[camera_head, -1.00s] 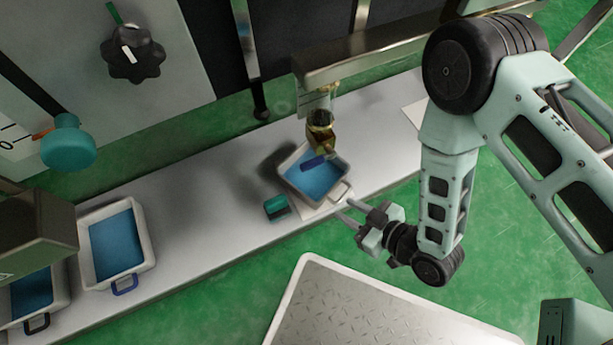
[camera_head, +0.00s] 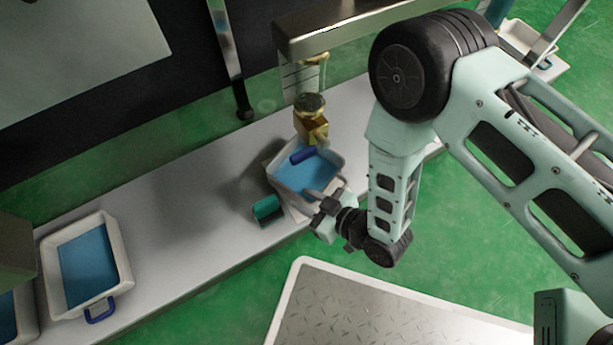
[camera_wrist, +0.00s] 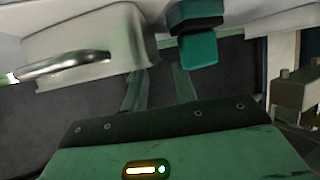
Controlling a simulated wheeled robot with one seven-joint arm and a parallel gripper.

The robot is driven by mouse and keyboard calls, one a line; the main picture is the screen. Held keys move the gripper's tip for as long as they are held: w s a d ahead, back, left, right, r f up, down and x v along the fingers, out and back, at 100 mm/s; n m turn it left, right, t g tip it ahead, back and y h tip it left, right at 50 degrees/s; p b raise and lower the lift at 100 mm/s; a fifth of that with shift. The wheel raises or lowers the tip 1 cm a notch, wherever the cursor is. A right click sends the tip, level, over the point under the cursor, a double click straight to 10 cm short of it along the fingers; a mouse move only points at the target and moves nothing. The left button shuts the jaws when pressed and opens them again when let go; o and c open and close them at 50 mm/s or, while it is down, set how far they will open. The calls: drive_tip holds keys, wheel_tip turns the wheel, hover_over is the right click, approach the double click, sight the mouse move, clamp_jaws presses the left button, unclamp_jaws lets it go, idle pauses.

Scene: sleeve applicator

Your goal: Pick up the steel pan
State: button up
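The steel pan (camera_head: 285,187), a pale pan with a blue inside, sits on the grey bench below a brass fitting. In the wrist view the pan (camera_wrist: 112,38) fills the upper left, with its metal loop handle (camera_wrist: 62,66) to the left of my fingers. My gripper (camera_head: 318,195) is at the pan's front right side in the head view and overlaps its handle area. In the wrist view my gripper (camera_wrist: 158,84) has its two fingers apart with nothing between them. The left finger is close to the pan's corner; I cannot tell if they touch.
A teal and black block (camera_head: 267,209) stands just left of the pan; the block (camera_wrist: 197,45) is ahead of my fingers in the wrist view. A brass fitting (camera_head: 311,122) hangs over the pan. Another blue-lined pan (camera_head: 116,255) sits farther left on the bench (camera_head: 190,215).

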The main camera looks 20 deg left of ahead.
drive_tip(key=b+x, duration=0.2)
drive_tip(key=x, duration=0.1)
drive_tip(key=b+x, duration=0.1)
drive_tip(key=b, duration=0.1)
drive_tip(key=shift+w+f, duration=0.35)
drive_tip(key=shift+w, duration=0.05)
drive_tip(key=shift+w+a, duration=0.15)
drive_tip(key=shift+a, duration=0.3)
clamp_jaws()
